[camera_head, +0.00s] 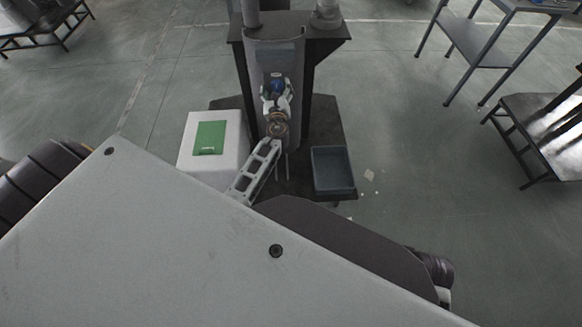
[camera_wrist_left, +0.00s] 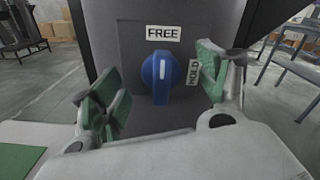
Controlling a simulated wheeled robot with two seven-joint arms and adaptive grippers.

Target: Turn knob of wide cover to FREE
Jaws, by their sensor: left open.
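The blue knob (camera_wrist_left: 160,76) is on the grey wide cover (camera_wrist_left: 135,45) in the left wrist view. Its white line is upright and points at the FREE label (camera_wrist_left: 163,33) above it. The HOLD label (camera_wrist_left: 193,72) is to its right. In the head view the knob (camera_head: 278,85) is small, on the front of the cover (camera_head: 262,57). My left gripper (camera_wrist_left: 155,88) is open, with one green-padded finger on each side of the knob. I see gaps between pads and knob. In the head view the left gripper (camera_head: 276,98) is at the cover. My right gripper is not in view.
A white box with a green patch (camera_head: 209,136) stands left of the column, and a dark tray (camera_head: 333,170) stands right of it. A dark base plate (camera_head: 296,178) lies below. Metal tables (camera_head: 470,40) and benches stand farther off, with open floor between.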

